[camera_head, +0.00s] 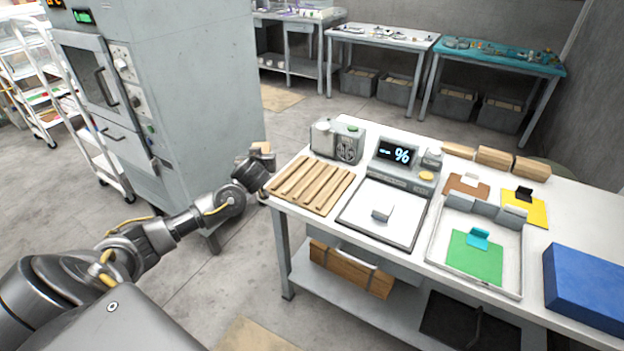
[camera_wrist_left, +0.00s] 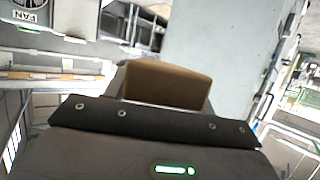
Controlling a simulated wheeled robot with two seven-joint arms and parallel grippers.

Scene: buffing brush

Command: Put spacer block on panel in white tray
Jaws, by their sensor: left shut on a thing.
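My left gripper (camera_head: 261,160) is shut on a tan spacer block (camera_wrist_left: 166,84), beside the table's left edge. Only a small part of the block (camera_head: 262,147) shows in the head view; the fingertips are hard to make out. The white tray (camera_head: 431,248) lies flat toward the right of the table. A green panel (camera_head: 475,262) lies in it, with a teal clip-like piece (camera_head: 478,237) on the panel and grey blocks along the tray's back edge. My right gripper is not in view.
A slatted wooden rack (camera_head: 312,186), a grey device (camera_head: 338,140) and a scale (camera_head: 384,212) with a display stand left of the tray. Several wooden blocks (camera_head: 495,157) line the back edge. A yellow panel (camera_head: 527,208) and a blue box (camera_head: 586,285) are at the right.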

